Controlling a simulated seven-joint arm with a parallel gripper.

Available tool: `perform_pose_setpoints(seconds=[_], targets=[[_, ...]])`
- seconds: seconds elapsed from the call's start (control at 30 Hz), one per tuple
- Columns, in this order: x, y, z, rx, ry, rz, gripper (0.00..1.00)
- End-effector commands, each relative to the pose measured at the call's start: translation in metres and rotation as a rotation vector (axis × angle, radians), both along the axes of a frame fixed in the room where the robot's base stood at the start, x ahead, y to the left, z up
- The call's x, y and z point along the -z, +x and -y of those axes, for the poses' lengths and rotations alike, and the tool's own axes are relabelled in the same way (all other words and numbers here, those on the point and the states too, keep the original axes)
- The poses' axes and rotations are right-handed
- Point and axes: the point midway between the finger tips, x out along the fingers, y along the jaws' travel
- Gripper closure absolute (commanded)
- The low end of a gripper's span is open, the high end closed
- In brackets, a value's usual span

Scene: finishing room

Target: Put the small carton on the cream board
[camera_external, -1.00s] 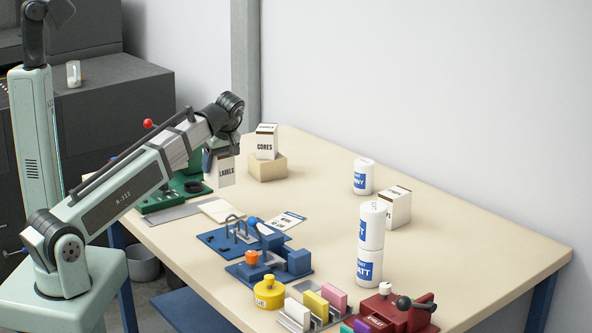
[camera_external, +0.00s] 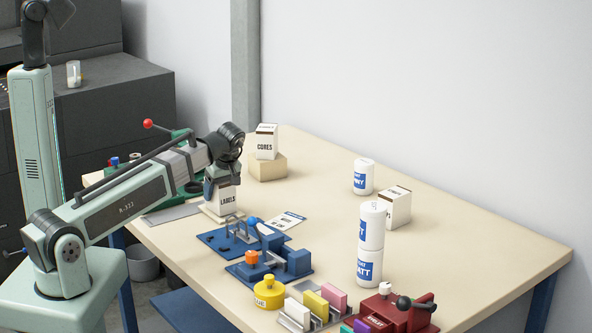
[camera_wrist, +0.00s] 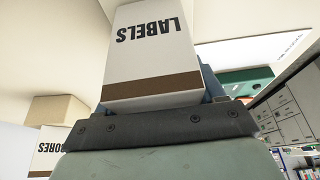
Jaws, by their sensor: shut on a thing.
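The small white carton marked LABELS (camera_external: 227,200) is upright in my gripper (camera_external: 222,180), which is shut on it from above. In the wrist view the carton (camera_wrist: 150,60) fills the upper middle with its lettering upside down. The cream board (camera_external: 208,212) lies on the bench directly below the carton, which covers most of it. I cannot tell whether the carton's base touches the board or hangs just above it.
A blue fixture (camera_external: 225,241) is close in front of the board, with a printed card (camera_external: 288,221) to its right. A green tool (camera_external: 185,190) stands behind-left.

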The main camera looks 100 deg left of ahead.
Motion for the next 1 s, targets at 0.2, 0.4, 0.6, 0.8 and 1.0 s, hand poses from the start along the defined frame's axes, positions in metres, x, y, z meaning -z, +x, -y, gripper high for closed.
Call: perform_pose_setpoints(seconds=[0.2,0.4,0.6,0.8,1.0], targets=[[0.0,0.0,0.0,0.0,0.0,0.0,0.7],[0.001,0.0,0.0,0.0,0.0,0.0,0.17],[0.001,0.0,0.0,0.0,0.0,0.0,0.06],[0.0,0.0,0.0,0.0,0.0,0.0,0.06],[-0.015,0.004,0.003,0.0,0.002,0.001,0.06]])
